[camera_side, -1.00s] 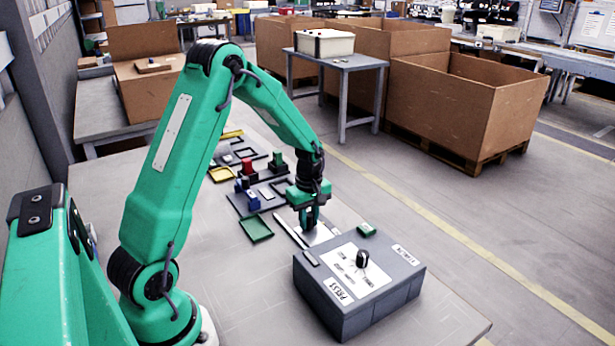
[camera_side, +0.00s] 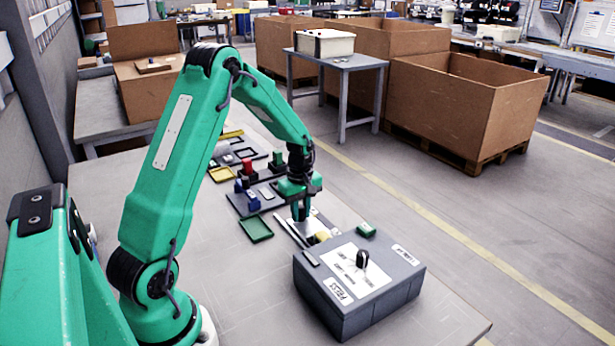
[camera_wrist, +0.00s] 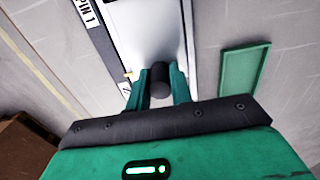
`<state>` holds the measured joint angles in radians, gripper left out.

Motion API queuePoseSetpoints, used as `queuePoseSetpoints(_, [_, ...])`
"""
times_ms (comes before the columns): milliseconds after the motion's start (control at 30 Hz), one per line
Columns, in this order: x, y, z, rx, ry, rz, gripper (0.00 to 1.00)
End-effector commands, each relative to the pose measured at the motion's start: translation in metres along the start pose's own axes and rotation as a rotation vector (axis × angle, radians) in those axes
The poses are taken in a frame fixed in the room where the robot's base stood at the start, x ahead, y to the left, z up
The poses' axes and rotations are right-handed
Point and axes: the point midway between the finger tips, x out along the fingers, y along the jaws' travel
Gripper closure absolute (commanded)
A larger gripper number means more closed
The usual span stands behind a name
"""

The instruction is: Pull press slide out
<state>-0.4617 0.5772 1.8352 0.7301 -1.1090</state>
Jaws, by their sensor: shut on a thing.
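The press (camera_side: 358,280) is a grey box with a white top plate and a black knob. The pale slide (camera_side: 310,228) lies at its far side, between rails on the table. A small yellow part (camera_side: 322,237) shows on it near the press. My gripper (camera_side: 300,214) is over the slide's outer end, shut on the slide's handle. In the wrist view the handle is a dark round post (camera_wrist: 160,78) between my fingers, with the bright slide plate (camera_wrist: 148,35) beyond. The handle is hidden by my fingers in the side view.
A green tray (camera_side: 257,229) lies left of the slide. The front of the table is clear.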

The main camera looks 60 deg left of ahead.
Motion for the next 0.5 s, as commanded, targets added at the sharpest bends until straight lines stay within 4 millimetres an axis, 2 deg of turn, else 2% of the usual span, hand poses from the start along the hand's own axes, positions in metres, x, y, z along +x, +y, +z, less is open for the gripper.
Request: queuePoseSetpoints(500, [-0.001, 0.002, -0.023, 0.0, 0.003, 0.006, 1.0])
